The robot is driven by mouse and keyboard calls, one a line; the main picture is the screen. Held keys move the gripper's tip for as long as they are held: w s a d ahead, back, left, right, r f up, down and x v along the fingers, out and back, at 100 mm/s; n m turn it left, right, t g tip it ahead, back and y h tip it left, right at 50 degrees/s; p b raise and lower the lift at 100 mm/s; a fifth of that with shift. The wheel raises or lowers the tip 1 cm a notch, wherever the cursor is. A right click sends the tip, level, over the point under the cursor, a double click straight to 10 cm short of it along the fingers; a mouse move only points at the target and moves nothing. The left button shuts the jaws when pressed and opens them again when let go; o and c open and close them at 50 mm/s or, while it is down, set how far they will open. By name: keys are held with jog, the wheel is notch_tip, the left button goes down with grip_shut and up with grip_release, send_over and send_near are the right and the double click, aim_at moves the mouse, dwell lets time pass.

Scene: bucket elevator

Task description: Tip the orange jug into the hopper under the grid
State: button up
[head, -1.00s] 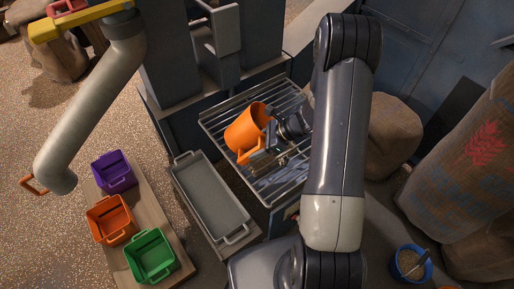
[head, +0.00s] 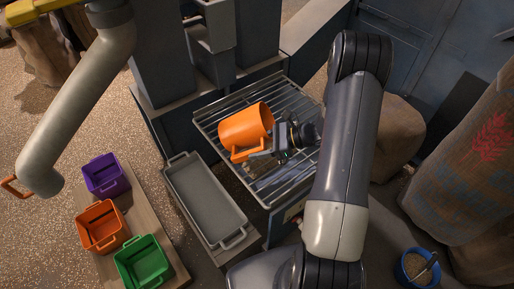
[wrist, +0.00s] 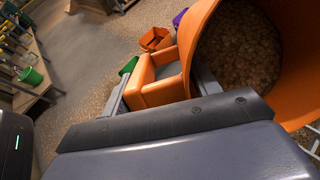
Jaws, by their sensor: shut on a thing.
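The orange jug (head: 240,126) is held above the metal grid (head: 228,102), tilted well over in the head view. Its handle side faces the front. My gripper (head: 262,154) is shut on the jug's handle. The wrist view shows the orange handle (wrist: 160,82) between my fingers and the wide jug wall (wrist: 296,50) at the right. Brown grain-like stuff (wrist: 238,50) shows inside the jug's mouth. The hopper lies under the grid; its inside is mostly hidden by the bars, jug and arm.
A grey tray (head: 173,182) stands left of the grid. Purple (head: 106,176), orange (head: 101,228) and green (head: 143,262) bins sit on a board at the lower left. A blue bucket (head: 406,271) and sacks (head: 468,170) are at the right. A grey pipe (head: 75,110) hangs at the left.

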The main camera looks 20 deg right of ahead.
jog(key=shift+s+d+f+t+y+b, duration=0.15)
jog(key=shift+d+f+y+b, duration=0.15)
jog(key=shift+f+y+b, duration=0.6)
jog(key=shift+d+f+t+y+b, duration=0.25)
jog(key=shift+y+b, duration=0.2)
jog(key=shift+b, duration=0.85)
jog(key=shift+s+d+f+t+y+b, duration=0.1)
jog(key=shift+d+f+y+b, duration=0.25)
jog(key=shift+f+y+b, duration=0.55)
jog(key=shift+s+d+r+t+y+b, duration=0.1)
jog(key=shift+d+r+t+y+b, duration=0.05)
jog(key=shift+d+r+y+b, duration=0.2)
jog(key=shift+d+r+t+y+b, duration=0.15)
jog(key=shift+r+y+b, duration=0.05)
jog(key=shift+r+b, duration=0.2)
